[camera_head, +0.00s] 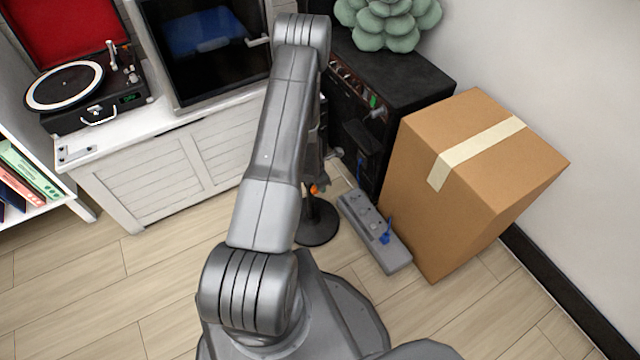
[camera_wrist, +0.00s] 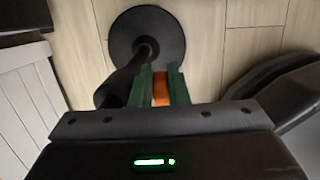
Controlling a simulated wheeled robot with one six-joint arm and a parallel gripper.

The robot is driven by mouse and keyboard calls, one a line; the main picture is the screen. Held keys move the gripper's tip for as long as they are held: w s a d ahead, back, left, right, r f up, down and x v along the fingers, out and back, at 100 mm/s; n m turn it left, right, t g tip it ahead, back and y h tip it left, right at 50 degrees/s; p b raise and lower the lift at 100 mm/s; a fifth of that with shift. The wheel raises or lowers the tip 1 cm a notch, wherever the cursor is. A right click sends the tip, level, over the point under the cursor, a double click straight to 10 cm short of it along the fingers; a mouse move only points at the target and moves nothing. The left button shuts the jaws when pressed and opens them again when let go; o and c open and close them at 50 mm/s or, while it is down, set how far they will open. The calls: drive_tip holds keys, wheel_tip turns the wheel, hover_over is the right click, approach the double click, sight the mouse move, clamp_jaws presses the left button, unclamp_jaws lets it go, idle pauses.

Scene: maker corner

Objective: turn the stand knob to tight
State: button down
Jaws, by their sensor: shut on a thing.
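The stand (camera_head: 318,222) has a round black base on the floor, just right of my arm in the head view. Its base (camera_wrist: 170,28) and dark pole also show in the wrist view. The orange stand knob (camera_wrist: 160,88) sits between the two green fingers of my gripper (camera_wrist: 160,85), which is shut on it. In the head view only a small orange bit of the knob (camera_head: 314,189) shows, and my arm hides most of the stand and gripper. I cannot tell from the views how far the knob is turned.
A grey power strip (camera_head: 372,228) with a blue plug lies right of the stand. A cardboard box (camera_head: 470,180) leans beside it. A black amplifier (camera_head: 400,85) stands behind. A white cabinet (camera_head: 160,170) with a turntable (camera_head: 70,90) is at left. The front-left floor is clear.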

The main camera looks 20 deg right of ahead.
drive_tip(key=c, duration=1.7)
unclamp_jaws()
drive_tip(key=shift+f+b, duration=0.15)
drive_tip(key=shift+b, duration=0.65)
